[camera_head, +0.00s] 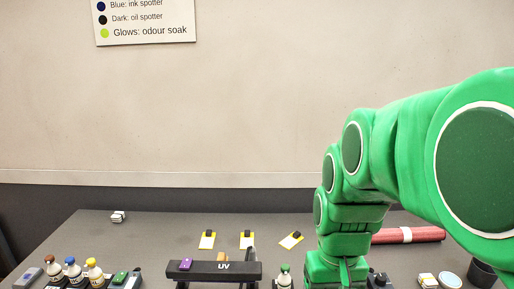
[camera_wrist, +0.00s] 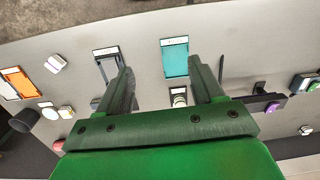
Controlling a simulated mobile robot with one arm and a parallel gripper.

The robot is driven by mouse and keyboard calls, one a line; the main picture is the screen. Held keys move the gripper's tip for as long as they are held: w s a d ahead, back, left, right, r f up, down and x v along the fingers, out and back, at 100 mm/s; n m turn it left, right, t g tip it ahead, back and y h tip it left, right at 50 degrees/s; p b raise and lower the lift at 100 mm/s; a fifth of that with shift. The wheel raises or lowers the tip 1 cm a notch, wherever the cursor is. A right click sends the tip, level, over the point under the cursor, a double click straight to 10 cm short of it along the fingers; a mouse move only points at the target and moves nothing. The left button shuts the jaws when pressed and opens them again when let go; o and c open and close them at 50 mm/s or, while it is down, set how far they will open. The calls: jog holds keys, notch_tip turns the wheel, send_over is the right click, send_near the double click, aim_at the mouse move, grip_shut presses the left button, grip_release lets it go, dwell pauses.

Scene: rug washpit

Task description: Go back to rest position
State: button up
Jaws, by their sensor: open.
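My green arm comes in from the right in the head view, with its wrist part (camera_head: 340,268) low over the grey table (camera_head: 150,240); the fingers are cut off below that picture. In the wrist view my gripper (camera_wrist: 160,75) is open, its two dark green fingers well apart. Nothing is held between them. A small white-topped bottle (camera_wrist: 179,97) shows beyond and between the fingers, apart from them as far as I can tell. A teal pad (camera_wrist: 175,60) lies past the right fingertip, and a dark-framed tray (camera_wrist: 107,52) past the left one.
A black UV bar (camera_head: 213,270) stands at the front middle. Several bottles (camera_head: 94,270) stand at the left. Yellow cards (camera_head: 207,241) with dark pieces lie behind the bar. A red roll (camera_head: 425,234) lies behind my arm. The air above the table at left is clear.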

jog(key=s+d+f+g, duration=0.1)
jog(key=s+f, duration=0.3)
jog(key=s, duration=0.8)
jog(key=shift+s+d+m, duration=0.15)
jog(key=shift+d+m, duration=0.15)
jog(key=shift+d, duration=0.25)
